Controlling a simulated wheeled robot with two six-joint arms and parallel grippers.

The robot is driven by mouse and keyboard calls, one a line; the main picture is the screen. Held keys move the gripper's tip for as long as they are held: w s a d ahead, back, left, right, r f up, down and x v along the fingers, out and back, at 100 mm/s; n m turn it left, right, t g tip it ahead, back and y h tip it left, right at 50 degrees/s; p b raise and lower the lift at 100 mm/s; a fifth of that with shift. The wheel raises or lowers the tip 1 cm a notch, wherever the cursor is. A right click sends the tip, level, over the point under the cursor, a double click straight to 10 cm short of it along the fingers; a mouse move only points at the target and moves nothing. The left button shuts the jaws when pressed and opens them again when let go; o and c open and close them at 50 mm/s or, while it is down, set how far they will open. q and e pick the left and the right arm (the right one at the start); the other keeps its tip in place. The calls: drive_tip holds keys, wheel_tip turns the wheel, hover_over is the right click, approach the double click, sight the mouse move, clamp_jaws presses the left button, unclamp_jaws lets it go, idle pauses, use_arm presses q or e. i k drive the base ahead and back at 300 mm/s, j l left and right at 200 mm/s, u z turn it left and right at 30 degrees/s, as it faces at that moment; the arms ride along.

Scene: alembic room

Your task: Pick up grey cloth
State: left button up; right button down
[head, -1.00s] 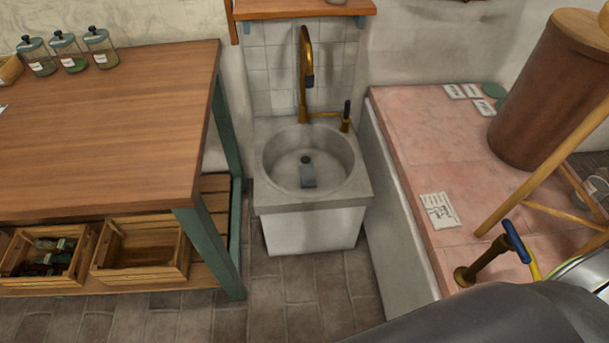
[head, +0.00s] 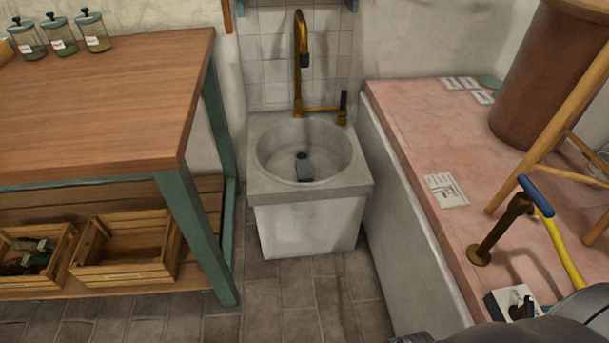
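Neither gripper shows in the head view. A dark grey part of my own body fills the lower right corner.
A wooden table (head: 110,95) with jars (head: 95,32) stands left, with crates (head: 125,255) below. A brass tap (head: 300,60) rises behind the basin. A pink-topped counter (head: 415,150) with a brass valve (head: 500,230) is on the right. Tiled floor in front of the sink is clear.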

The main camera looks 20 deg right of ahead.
sight(304, 173)
drive_tip(key=i+j, duration=0.1)
drive_tip(key=i+j+z, duration=0.1)
drive_tip(key=z, duration=0.35)
drive_tip(key=i+j+z, duration=0.15)
drive_tip(key=z, duration=0.3)
drive_tip(key=l+z, duration=0.15)
drive_tip(key=z, duration=3.55)
drive_tip(key=j+z, duration=0.15)
drive_tip(key=z, duration=0.65)
drive_tip(key=k, duration=0.4)
drive_tip(key=i+l+u, duration=0.1)
drive_tip(key=i+u, duration=0.3)
